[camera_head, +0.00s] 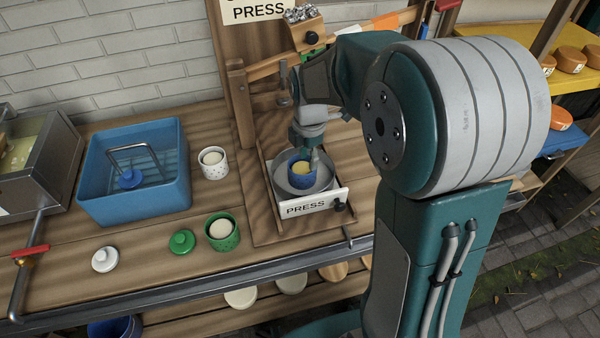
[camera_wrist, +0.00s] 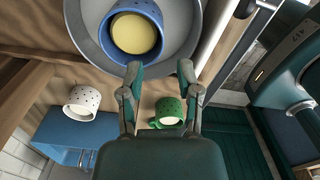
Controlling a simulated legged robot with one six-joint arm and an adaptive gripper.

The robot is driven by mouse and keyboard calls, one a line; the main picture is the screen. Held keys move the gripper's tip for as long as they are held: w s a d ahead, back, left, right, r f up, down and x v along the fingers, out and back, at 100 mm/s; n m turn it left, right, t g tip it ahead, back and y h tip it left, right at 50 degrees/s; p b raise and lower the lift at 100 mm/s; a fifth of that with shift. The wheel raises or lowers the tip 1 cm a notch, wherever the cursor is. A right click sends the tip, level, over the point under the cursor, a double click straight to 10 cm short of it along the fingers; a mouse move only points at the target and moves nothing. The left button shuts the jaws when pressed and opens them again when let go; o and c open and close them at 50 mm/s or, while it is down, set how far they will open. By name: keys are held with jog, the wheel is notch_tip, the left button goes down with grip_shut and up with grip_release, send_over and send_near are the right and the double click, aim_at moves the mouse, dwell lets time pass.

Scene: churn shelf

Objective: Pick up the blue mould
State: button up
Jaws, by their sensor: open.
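The blue mould (camera_head: 301,180) sits upright in a round grey pan (camera_head: 321,187) on the press, with a pale yellow filling inside. My gripper (camera_head: 307,145) is right at the mould's far side, pointing down, and partly hides its rim. In the wrist view, the blue mould (camera_wrist: 108,42) is ahead of my gripper (camera_wrist: 160,68) and a little left of centre. The fingers are spread with nothing between them.
The press frame (camera_head: 239,105) stands behind. A white speckled mould (camera_head: 214,171) and a green mould (camera_head: 223,243) stand left of the pan. A green lid (camera_head: 182,242) and a white lid (camera_head: 105,259) lie on the bench. A blue tub (camera_head: 95,195) stands farther left.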

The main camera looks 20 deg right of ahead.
aim_at(310, 173)
jog(key=shift+d+f, duration=0.3)
jog(key=shift+f, duration=0.1)
jog(key=f, duration=0.3)
jog(key=shift+d+f, duration=0.2)
jog(key=shift+f, duration=0.2)
jog(key=shift+a+f, duration=0.15)
jog(key=shift+f, duration=0.15)
jog(key=shift+a+f, duration=0.15)
jog(key=shift+a, duration=0.15)
jog(key=shift+d, duration=0.1)
jog(key=c, duration=0.4)
jog(key=shift+d, duration=0.2)
grip_shut()
